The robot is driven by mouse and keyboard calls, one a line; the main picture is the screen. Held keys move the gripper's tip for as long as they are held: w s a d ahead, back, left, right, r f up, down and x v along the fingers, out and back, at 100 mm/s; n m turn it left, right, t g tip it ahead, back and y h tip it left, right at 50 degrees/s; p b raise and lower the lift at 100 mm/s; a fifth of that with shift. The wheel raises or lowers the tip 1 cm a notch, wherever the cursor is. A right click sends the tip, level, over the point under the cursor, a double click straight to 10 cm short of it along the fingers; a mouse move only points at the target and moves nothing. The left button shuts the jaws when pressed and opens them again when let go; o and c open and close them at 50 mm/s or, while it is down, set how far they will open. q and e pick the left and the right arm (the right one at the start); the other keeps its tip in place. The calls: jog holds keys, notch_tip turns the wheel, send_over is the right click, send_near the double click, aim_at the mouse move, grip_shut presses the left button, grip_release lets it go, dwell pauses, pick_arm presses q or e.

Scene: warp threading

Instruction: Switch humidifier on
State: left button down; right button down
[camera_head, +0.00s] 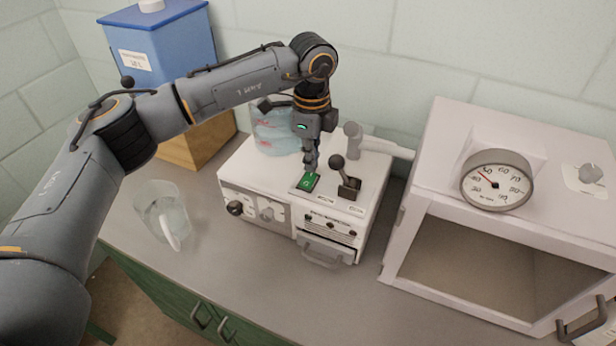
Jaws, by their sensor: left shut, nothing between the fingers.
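The humidifier (262,187) is a white box on the grey counter, with knobs and a small drawer on its front. A green switch (307,181) sits on its top, beside a black lever (345,180) with a round knob. A clear water tank (274,132) stands at its back left, partly behind my arm. My left gripper (310,168) points down with its fingers shut and empty, at the back edge of the green switch. I cannot tell whether the fingertips touch it. My right gripper is not in view.
A white chamber (418,215) with a round dial gauge (497,181) stands at the right. A clear jug (163,217) is on the counter at the left. A blue container (178,48) stands at the back left. The counter's front strip is clear.

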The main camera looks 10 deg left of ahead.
aim_at(311, 175)
pick_arm(q)
jog(key=shift+f+b, duration=0.65)
jog(key=shift+f, duration=0.35)
dwell(0.3)
jog(key=shift+r+p, duration=1.85)
jog(key=shift+r, duration=1.7)
jog(key=shift+s+f, duration=0.1)
jog(key=shift+f, duration=0.05)
